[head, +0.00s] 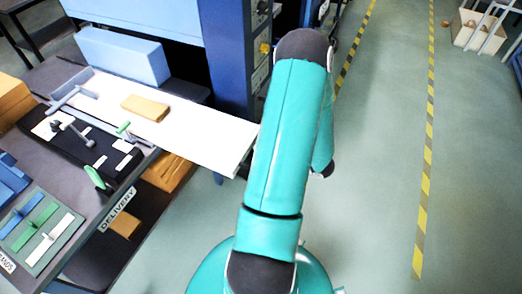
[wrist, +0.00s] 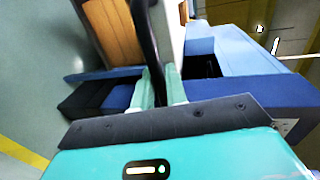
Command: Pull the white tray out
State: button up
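The white tray (head: 205,138) is a long flat board in the head view. It slants from the back left towards my arm, and its right end sits close beside the arm. A brown block (head: 145,108) lies on its far part. My gripper is hidden behind my teal arm in the head view. In the wrist view my gripper (wrist: 162,92) shows two pale green fingers a little apart. A dark curved strip runs down between them, and a whitish panel (wrist: 170,35) stands just beyond. I cannot tell whether the fingers touch either one.
A dark workbench at left holds a black tool mat (head: 88,140), a green mat (head: 42,232) and a DELIVERY label (head: 117,208). A light blue block (head: 122,55) and a blue machine stand behind the tray. The green floor at right is open, with striped tape lines (head: 427,150).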

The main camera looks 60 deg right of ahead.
jog(key=shift+o, duration=1.3)
jog(key=v, duration=1.3)
jog(key=shift+s, duration=0.4)
jog(key=shift+a, duration=0.1)
